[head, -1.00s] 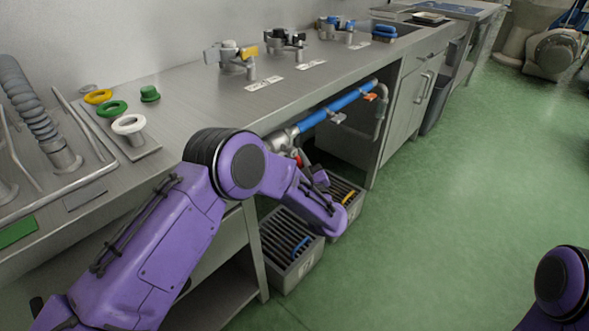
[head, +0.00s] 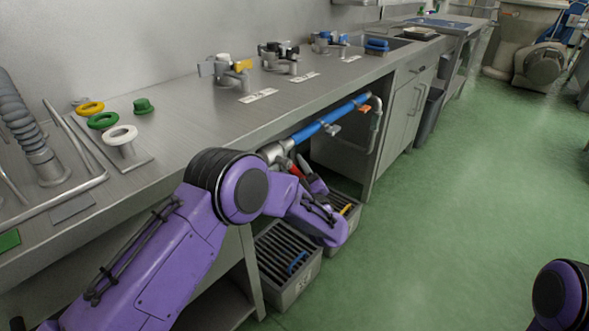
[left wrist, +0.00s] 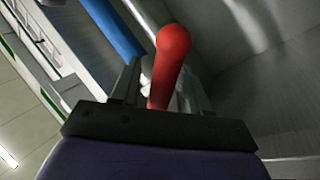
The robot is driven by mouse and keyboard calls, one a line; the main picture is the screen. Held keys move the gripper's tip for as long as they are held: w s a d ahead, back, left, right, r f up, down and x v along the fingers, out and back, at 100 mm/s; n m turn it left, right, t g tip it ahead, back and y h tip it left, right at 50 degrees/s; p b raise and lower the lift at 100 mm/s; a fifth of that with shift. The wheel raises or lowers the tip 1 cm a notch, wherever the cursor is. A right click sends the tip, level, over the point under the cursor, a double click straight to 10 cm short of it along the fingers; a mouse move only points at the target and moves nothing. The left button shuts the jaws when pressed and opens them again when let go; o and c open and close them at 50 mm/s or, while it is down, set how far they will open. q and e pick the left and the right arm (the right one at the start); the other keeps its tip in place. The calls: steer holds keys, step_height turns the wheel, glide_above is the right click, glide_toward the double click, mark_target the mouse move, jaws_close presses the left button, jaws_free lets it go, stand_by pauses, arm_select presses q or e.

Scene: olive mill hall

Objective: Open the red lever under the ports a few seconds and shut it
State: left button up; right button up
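The red lever (head: 295,170) sits under the counter, below the near end of the blue pipe (head: 330,120), partly hidden by my left arm. In the left wrist view the red lever (left wrist: 170,60) stands between the two fingers of my left gripper (left wrist: 160,88), its rounded tip beyond them. A gap shows between the left finger and the lever, so the gripper looks open around it. In the head view my left gripper (head: 302,167) is beside the lever, mostly hidden by its own wrist. My right gripper is out of view.
Two grey slatted crates stand on the floor below, the nearer one (head: 290,275) and another (head: 347,205) behind my wrist. An orange lever (head: 364,108) is farther along the pipe. Taps (head: 228,72) and ringed ports (head: 121,135) are on the counter (head: 190,120).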

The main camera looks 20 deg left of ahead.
arm_select(q)
steer(key=v, duration=1)
steer(key=shift+s+d, duration=0.2)
steer(key=shift+f, duration=0.1)
steer(key=shift+c, duration=0.3)
